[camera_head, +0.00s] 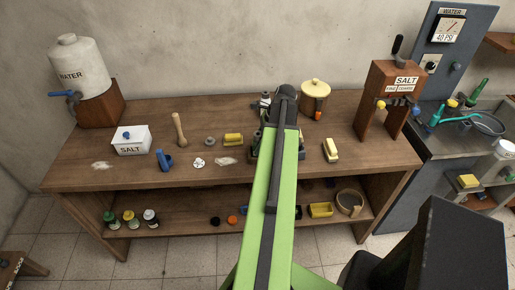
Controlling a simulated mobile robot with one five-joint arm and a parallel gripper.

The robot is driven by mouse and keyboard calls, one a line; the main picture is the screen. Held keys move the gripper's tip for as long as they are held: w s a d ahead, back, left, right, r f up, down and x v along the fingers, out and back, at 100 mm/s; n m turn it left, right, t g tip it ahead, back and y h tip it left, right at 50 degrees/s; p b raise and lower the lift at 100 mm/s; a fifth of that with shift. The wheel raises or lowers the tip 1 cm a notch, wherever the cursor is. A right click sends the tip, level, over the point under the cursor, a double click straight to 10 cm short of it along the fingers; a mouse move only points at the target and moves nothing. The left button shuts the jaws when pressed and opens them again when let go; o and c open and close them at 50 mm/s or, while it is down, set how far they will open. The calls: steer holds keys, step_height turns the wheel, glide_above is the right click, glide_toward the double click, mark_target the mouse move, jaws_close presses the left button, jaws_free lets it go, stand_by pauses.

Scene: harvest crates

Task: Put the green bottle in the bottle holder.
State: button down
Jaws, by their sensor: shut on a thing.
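My green arm reaches up the middle of the view and ends in a dark joint. My gripper (265,103) shows only as a small dark and pale part beside that joint; its fingertips are hidden. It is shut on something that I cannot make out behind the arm. A dark rack-like thing (302,149), perhaps the bottle holder, shows at both sides of the arm on the workbench (345,170). Whether anything stands in it is hidden. A small bottle with a green top (110,219) stands at the left of the lower shelf (180,222).
Bottles with yellow (129,218) and white (150,217) tops stand beside it. A salt dispenser (390,95) stands at the right end.

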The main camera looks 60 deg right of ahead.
steer(key=shift+f, duration=0.2)
steer(key=c, duration=0.7)
jaws_free()
steer(key=shift+r, duration=0.1)
steer(key=shift+r, duration=0.1)
steer(key=shift+r, duration=0.3)
steer(key=p+v, duration=1.1)
steer(key=shift+s+r, duration=0.15)
steer(key=shift+r, duration=0.1)
